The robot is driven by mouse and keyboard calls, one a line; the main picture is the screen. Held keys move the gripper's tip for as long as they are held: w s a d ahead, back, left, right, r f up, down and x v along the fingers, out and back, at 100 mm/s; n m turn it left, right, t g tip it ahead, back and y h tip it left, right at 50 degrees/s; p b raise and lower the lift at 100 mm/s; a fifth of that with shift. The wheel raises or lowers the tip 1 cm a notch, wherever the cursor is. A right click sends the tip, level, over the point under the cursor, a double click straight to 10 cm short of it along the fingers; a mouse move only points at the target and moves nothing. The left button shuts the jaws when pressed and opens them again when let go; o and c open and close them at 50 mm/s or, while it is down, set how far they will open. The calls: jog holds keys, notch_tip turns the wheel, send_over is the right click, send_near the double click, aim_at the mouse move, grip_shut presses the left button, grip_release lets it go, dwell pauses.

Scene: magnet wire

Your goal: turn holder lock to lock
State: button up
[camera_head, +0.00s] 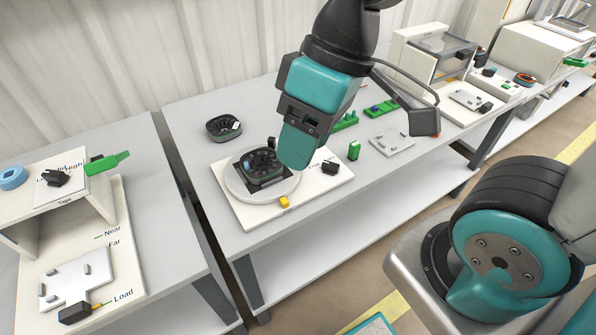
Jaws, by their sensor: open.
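The holder (231,201) is a white plate with a pale round disc on the middle table. A dark ring-shaped part with green edges (262,165) sits on the disc. A small yellow piece (284,202) is at the disc's front edge, and a black block (331,168) is at the plate's right side. I cannot tell which of these is the lock. My gripper (296,158) points down over the right side of the disc and hides part of it. It is open, with nothing seen in it. Its fingertip gap is hard to see from this angle.
A second dark ring part (223,127) lies behind the holder. A green block (354,150), a grey plate (391,143) and green trays (381,108) lie to the right. A left table carries a taping station (70,204). The middle table's front edge is clear.

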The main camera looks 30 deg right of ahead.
jog(key=w+d+f+h+b, duration=0.1)
jog(key=w+d+f+b, duration=0.4)
jog(key=w, duration=0.5)
jog(key=h+b, duration=0.3)
send_near(331, 164)
jog(key=shift+n, duration=0.3)
notch_tip(331, 164, down, 10)
jog(key=shift+w+d+r+b, duration=0.1)
jog(key=shift+b, duration=0.7)
grip_shut()
